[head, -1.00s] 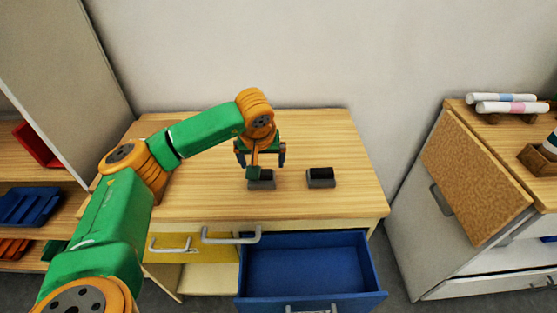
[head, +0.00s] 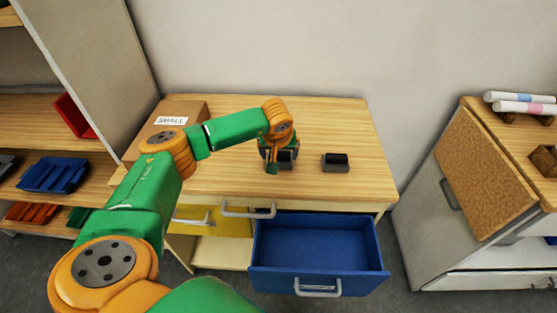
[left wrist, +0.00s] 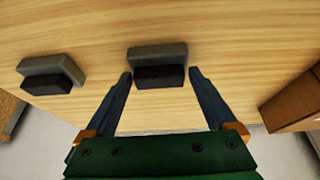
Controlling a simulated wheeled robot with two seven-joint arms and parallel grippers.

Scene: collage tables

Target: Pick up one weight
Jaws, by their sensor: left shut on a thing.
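Two small grey weights with dark tops are on the wooden table (head: 240,183). My left gripper (head: 279,163) reaches down over the left weight (head: 289,155) and partly hides it. In the left wrist view, the fingers of my left gripper (left wrist: 160,77) stand on either side of the dark part of this weight (left wrist: 158,54) and are shut on it. No clear gap shows between the weight and the table. The other weight (head: 335,163) sits apart to the right in the head view; it also shows in the left wrist view (left wrist: 50,75). My right gripper is not in view.
A blue drawer (head: 318,242) stands open and empty below the table's front edge, beside a yellow drawer front (head: 230,223). A labelled cardboard box (head: 185,110) is at the table's back left. A shelf with trays stands left, a white cabinet (head: 430,235) right.

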